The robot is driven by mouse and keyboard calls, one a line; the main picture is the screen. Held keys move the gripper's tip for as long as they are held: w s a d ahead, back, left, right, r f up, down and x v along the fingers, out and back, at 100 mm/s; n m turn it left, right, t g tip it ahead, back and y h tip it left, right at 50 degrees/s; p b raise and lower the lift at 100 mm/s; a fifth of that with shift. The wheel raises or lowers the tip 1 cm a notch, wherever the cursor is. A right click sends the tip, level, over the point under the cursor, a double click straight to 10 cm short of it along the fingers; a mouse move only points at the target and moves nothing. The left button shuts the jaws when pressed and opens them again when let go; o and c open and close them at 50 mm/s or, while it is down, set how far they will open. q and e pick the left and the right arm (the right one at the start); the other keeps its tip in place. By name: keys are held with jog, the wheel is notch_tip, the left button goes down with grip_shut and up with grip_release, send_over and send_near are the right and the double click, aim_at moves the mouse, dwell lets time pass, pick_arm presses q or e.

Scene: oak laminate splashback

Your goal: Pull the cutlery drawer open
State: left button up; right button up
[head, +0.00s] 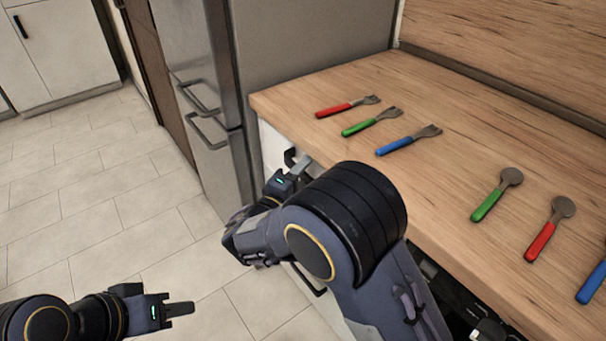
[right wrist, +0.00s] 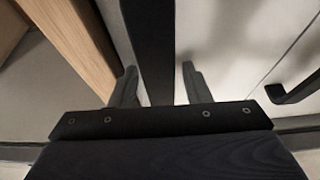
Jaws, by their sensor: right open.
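The cutlery drawer is under the left end of the wooden counter, and my right arm hides most of its front in the head view. In the right wrist view its pale front (right wrist: 112,22) lies beside the counter edge. A dark bar handle (right wrist: 152,45) runs between the two fingers of my right gripper (right wrist: 160,85). The fingers are apart, one on each side of the bar, with gaps showing. In the head view my right gripper (head: 297,167) is at the counter's front edge. My left gripper (head: 180,309) is low over the floor, seen edge-on, away from the drawer.
Red, green and blue forks (head: 372,122) and several spoons (head: 510,178) lie on the counter (head: 440,90). A steel fridge (head: 205,80) with bar handles stands left of the counter. Another dark handle (right wrist: 295,90) shows in the right wrist view. The tiled floor (head: 90,190) is clear.

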grip_shut()
jog(key=shift+s+a, duration=0.1)
jog(key=shift+a, duration=0.05)
